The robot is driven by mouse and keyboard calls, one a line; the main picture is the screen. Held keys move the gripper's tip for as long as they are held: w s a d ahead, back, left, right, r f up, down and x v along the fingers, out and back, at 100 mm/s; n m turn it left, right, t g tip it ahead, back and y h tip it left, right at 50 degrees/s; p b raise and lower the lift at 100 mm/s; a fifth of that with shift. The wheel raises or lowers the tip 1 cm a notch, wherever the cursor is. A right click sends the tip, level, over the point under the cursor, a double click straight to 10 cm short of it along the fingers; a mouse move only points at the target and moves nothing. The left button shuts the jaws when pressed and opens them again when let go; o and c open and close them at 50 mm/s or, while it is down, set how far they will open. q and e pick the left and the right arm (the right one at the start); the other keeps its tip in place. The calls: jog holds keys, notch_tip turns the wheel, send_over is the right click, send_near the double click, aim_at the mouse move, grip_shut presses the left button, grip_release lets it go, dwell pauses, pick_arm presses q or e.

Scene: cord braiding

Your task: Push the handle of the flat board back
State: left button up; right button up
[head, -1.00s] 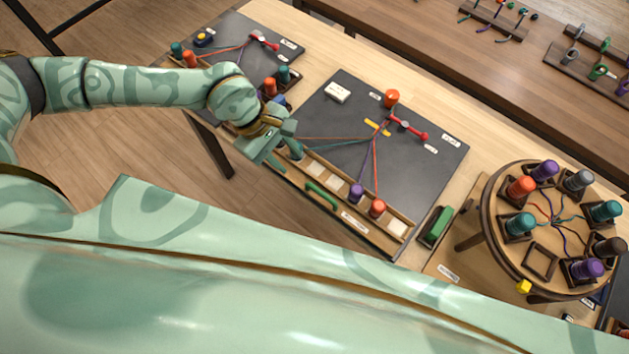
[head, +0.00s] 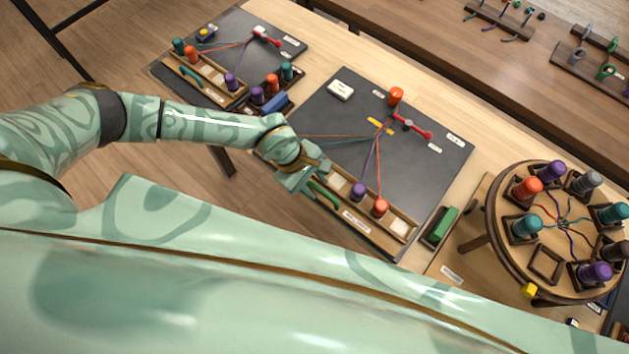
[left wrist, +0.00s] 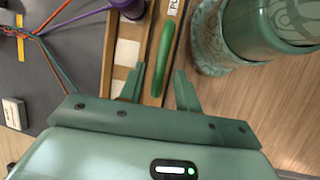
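The dark flat board (head: 345,115) lies on the light wooden table, with a wooden rail along its front edge. A green handle (head: 325,194) sits on this rail; in the left wrist view it is a long green bar (left wrist: 163,55). My left gripper (head: 309,187) is low over the left part of the rail and partly covers the handle in the head view. In the left wrist view its fingers (left wrist: 160,82) are apart, with the handle's near end between them; I cannot tell whether they touch it. My right gripper is not in view.
A purple bobbin (head: 358,191) and an orange bobbin (head: 380,207) stand in the rail, with cords running across the board. A red lever (head: 411,124) and an orange peg (head: 396,96) are farther back. A round braiding stand (head: 482,215) is at right; another board (head: 235,45) is at back left.

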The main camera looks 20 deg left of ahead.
pick_arm(q)
grip_shut()
jog(key=w+b, duration=0.1)
jog(key=w+d+b, duration=0.1)
jog(key=w, duration=0.1)
jog(key=w+b, duration=0.1)
jog(key=shift+w+d+f, duration=0.2)
jog(key=shift+d, duration=0.1)
jog(key=shift+w+r, duration=0.15)
jog(key=shift+r, duration=0.15)
jog(key=shift+o, duration=0.5)
grip_release()
jog(key=shift+w+d, duration=0.1)
